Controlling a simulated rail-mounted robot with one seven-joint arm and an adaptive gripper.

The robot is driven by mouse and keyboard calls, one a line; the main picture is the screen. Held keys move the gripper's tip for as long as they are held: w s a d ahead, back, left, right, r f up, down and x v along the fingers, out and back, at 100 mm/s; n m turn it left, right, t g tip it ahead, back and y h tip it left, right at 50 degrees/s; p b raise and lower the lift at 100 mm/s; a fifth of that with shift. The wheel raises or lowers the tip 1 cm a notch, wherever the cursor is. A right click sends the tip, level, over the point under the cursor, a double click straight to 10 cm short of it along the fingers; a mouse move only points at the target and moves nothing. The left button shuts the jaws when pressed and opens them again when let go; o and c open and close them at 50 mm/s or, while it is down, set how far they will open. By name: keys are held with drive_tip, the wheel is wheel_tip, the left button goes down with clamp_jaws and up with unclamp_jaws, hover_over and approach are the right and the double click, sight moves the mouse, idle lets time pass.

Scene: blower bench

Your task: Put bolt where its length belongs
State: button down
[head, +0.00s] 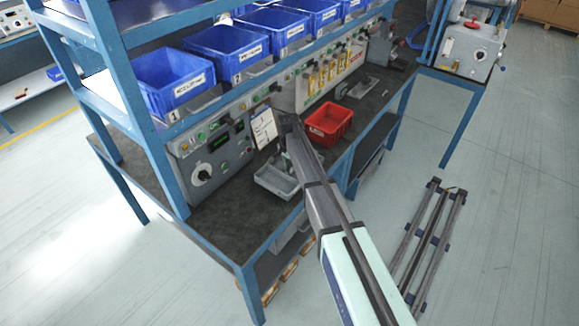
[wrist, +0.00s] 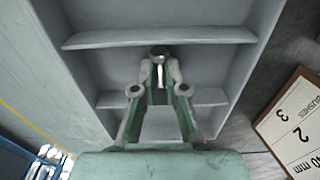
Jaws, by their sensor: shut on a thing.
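My gripper (wrist: 159,76) is shut on a small grey bolt (wrist: 158,53), whose round head shows at the fingertips in the wrist view. The bolt's shank is mostly hidden by the fingers, so its length cannot be told. Below is a grey divided tray (wrist: 105,70) with two cross dividers. The fingertips appear over the middle compartment, near the far divider (wrist: 200,38); how high above it I cannot tell. In the head view, the grey tray (head: 268,180) sits on the bench, and my arm partly hides it and my gripper (head: 284,160).
A label card (head: 264,129) stands beside the tray; in the wrist view the card (wrist: 295,125) shows numbers and "40 mm". A red bin (head: 328,133) is to the tray's right. Blue bins (head: 172,78) line the shelf above. The dark bench (head: 225,215) is clear at front left.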

drive_tip(key=shift+f, duration=0.15)
drive_tip(key=c, duration=1.2)
unclamp_jaws()
drive_tip(key=r+b, duration=0.2)
drive_tip(key=r, duration=0.4)
drive_tip(key=r+b, duration=0.1)
drive_tip(key=r, duration=0.5)
drive_tip(key=shift+s+a+r+b, duration=0.1)
drive_tip(key=shift+s+r+b, duration=0.1)
drive_tip(key=shift+b, duration=0.2)
